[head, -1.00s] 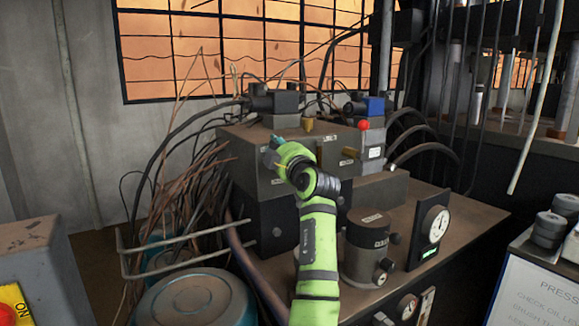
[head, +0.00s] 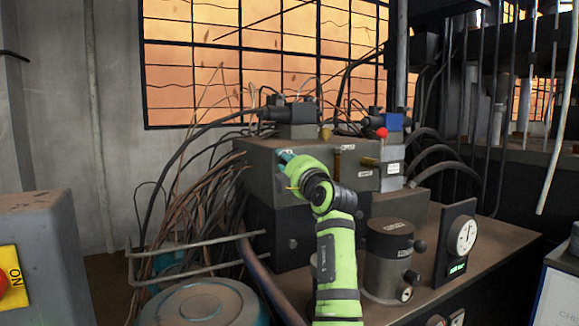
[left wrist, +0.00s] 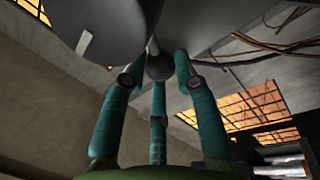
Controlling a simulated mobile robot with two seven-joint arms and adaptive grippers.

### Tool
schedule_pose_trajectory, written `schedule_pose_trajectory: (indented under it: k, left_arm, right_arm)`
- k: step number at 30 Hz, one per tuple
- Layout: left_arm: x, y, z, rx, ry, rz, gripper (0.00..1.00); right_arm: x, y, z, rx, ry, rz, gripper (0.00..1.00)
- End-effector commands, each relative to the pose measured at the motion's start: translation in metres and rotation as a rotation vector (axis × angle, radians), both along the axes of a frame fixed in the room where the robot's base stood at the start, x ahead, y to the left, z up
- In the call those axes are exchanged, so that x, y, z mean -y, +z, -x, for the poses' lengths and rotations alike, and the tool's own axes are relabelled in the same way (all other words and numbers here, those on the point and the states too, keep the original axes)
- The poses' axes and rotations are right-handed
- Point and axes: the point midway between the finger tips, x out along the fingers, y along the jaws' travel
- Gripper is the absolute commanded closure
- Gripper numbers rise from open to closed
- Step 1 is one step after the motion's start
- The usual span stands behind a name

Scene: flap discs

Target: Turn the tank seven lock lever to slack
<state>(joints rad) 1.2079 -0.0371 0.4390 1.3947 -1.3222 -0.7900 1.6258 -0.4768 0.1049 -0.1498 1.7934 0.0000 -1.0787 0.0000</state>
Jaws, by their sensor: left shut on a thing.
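My left gripper (head: 284,157) has teal fingers on a green arm and is at the front face of the grey valve block (head: 262,158), left of its middle. In the left wrist view my left gripper (left wrist: 158,70) has its fingers closed around a dark round knob (left wrist: 158,66) on a thin stem. In the head view this knob is hidden by the gripper. Two brass levers sit further right on the block: an upright one (head: 337,161) and a sideways one (head: 369,162). The small labels are unreadable, so I cannot tell which lever is tank seven. My right gripper is not in view.
Hoses and bare wires hang left of the block above a bent metal rail (head: 195,270). A dark cylinder (head: 388,245) and a dial gauge (head: 463,238) stand on the bench at right. A grey box (head: 45,250) with a red button is at left.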

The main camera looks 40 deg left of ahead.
Motion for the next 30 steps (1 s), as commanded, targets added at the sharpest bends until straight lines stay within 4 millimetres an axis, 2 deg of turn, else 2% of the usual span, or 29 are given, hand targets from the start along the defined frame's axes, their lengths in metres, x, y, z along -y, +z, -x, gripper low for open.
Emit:
schedule_pose_trajectory:
  k: [16, 17, 18, 19, 30]
  left_arm:
    - [-0.0033, -0.0007, 0.0033, 0.018, 0.008, 0.008, 1.0]
    - [-0.0033, -0.0007, 0.0033, 0.018, 0.008, 0.008, 0.66]
    - [-0.0033, -0.0007, 0.0032, 0.018, 0.008, 0.008, 0.5]
    - [-0.0032, -0.0008, 0.0031, 0.018, 0.008, 0.008, 0.46]
    - [0.002, -0.0021, 0.002, 0.017, 0.002, 0.007, 0.46]
  right_arm:
    - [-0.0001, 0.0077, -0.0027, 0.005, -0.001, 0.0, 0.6]
    - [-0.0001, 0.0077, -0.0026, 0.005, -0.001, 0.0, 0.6]
    - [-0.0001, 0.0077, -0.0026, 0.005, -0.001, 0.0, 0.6]
    - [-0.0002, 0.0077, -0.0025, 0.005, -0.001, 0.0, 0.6]
    - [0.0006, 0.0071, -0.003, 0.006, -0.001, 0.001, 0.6]
